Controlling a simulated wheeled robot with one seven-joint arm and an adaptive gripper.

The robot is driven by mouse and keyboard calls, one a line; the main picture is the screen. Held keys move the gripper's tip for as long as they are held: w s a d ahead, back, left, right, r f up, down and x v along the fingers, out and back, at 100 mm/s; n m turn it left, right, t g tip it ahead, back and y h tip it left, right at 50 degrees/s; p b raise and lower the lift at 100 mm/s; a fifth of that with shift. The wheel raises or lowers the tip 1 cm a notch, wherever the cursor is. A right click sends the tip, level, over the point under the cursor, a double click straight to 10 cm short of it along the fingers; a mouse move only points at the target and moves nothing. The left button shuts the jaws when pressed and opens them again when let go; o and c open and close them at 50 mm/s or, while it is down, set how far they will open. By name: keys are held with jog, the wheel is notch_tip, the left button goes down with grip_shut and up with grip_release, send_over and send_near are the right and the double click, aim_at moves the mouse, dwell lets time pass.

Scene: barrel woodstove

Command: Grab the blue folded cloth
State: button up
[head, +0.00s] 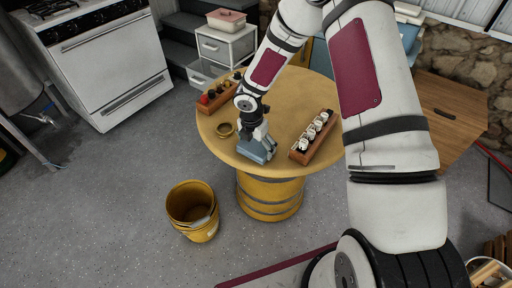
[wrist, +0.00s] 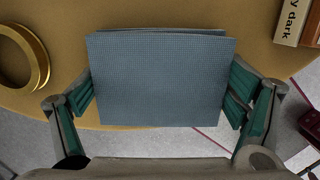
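The blue folded cloth (wrist: 162,80) fills the middle of the wrist view as a flat, textured rectangle with a second layer showing at its far edge. In the head view the cloth (head: 257,152) is at the front edge of the round table, under my gripper (head: 260,143). My gripper (wrist: 160,92) is spread wide, with one finger at the left side of the cloth and one at the right. The cloth lies between them and hides part of the fingertips. Whether the pads press on it cannot be told.
The round yellow table (head: 285,95) bears a brass ring (head: 225,129) left of the gripper. A wooden box of white-topped jars (head: 314,137) is close on the right, another rack (head: 217,95) at the left. A yellow bucket (head: 194,210) stands on the floor.

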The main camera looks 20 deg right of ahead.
jog(key=shift+c, duration=1.4)
